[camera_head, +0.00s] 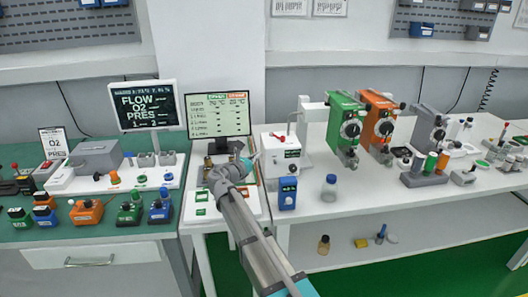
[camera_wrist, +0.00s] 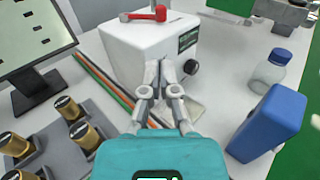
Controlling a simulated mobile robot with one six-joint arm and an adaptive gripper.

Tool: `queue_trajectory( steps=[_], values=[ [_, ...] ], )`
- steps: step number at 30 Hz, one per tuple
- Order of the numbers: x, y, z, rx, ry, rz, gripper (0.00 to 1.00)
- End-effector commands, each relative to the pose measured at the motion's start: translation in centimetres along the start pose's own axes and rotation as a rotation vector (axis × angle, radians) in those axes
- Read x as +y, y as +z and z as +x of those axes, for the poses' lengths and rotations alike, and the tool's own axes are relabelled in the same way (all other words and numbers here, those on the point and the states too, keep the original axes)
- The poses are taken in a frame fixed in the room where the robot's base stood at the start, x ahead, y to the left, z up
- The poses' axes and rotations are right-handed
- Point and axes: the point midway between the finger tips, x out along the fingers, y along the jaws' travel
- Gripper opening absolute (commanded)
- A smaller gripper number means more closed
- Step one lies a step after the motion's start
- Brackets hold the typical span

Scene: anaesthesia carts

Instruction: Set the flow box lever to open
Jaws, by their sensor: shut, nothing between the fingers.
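A white box (camera_head: 282,152), apparently the flow box, stands on the bench just right of my gripper in the head view. It also shows at the top of the wrist view (camera_wrist: 138,48). A red lever (camera_wrist: 146,14) lies across its top. The box has a dark green label and a black knob (camera_wrist: 190,67) on its side. My gripper (camera_wrist: 161,72) is shut and empty, with its fingertips in front of the box and below the lever. In the head view my gripper (camera_head: 253,160) is beside the box's left side. I cannot tell whether the fingertips touch the box.
A blue device (camera_head: 287,193) and a blue-capped bottle (camera_head: 329,187) stand to the right, in front of the box. A monitor (camera_head: 217,116) stands behind my arm. Gold-topped cylinders (camera_wrist: 68,107) and coloured tubes (camera_wrist: 112,88) lie left of my gripper.

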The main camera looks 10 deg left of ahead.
Motion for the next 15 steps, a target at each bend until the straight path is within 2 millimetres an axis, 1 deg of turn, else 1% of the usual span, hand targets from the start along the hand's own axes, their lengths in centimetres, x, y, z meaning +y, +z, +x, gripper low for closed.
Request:
queue_trajectory(
  steps=[5,11,15],
  values=[
    [0.1,0.0,1.6,0.0,0.0,0.0,0.0],
    [0.1,0.0,4.4,0.0,0.0,0.0,0.0],
    [0.1,0.0,6.5,0.0,-0.001,0.0,0.0]
  ],
)
